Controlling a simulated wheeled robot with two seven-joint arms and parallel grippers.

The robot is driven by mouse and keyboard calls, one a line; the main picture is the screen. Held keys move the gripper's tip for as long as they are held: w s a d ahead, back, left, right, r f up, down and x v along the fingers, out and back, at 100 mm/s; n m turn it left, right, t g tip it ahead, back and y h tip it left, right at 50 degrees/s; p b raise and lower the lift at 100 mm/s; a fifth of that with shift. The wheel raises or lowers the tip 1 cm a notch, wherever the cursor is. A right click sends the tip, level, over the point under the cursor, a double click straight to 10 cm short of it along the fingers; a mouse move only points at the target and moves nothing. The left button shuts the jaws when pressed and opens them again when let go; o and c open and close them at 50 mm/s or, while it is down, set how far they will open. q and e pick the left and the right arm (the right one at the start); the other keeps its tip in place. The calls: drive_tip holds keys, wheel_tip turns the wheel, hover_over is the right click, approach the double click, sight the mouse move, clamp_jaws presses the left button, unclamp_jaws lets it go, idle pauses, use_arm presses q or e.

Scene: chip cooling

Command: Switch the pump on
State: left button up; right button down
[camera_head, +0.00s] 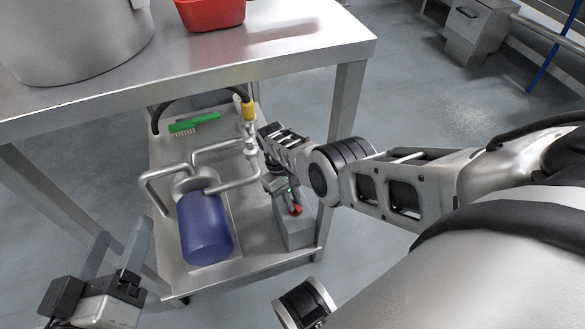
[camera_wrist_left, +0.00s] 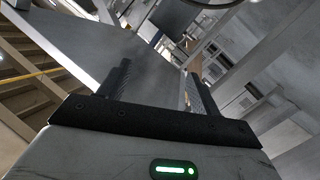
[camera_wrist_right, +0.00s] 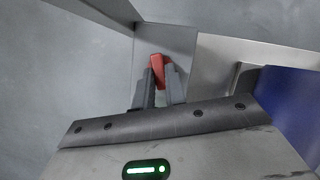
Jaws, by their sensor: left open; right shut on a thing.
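The pump is a blue cylinder (camera_head: 205,228) with bent steel pipes (camera_head: 160,188), on the lower shelf of the steel table. Right of it stands a grey box (camera_head: 295,232) with a small red switch (camera_head: 296,210) on it. My right gripper (camera_head: 285,195) reaches down to the box. In the right wrist view its fingers are shut on the red switch (camera_wrist_right: 158,70), which shows between and beyond the fingertips. The blue pump body also shows in the right wrist view (camera_wrist_right: 290,105). My left gripper (camera_head: 115,255) is open and empty, left of the shelf.
The steel table top (camera_head: 290,50) lies above the back of the lower shelf (camera_head: 255,262). It carries a large steel pot (camera_head: 75,40) and a red container (camera_head: 212,12). A green brush (camera_head: 195,122) lies on the shelf behind the pump. A table leg (camera_head: 347,100) stands near my right arm.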

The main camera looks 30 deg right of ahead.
use_arm(q)
drive_tip(key=shift+s+f, duration=0.1)
drive_tip(key=shift+f, duration=0.1)
use_arm(e)
drive_tip(key=c, duration=1.4)
unclamp_jaws()
drive_tip(key=shift+c, duration=0.2)
drive_tip(key=p+v, duration=0.1)
drive_tip(key=v, duration=0.2)
use_arm(q)
drive_tip(key=shift+s+a+f+m+g+y+p, duration=0.25)
drive_tip(key=shift+a+f+m+g+y+p, duration=0.65)
drive_tip(key=shift+p, duration=1.4)
use_arm(e)
drive_tip(key=v, duration=1.3)
use_arm(q)
drive_tip(key=shift+d, duration=0.1)
use_arm(e)
drive_tip(key=shift+s+a, duration=0.1)
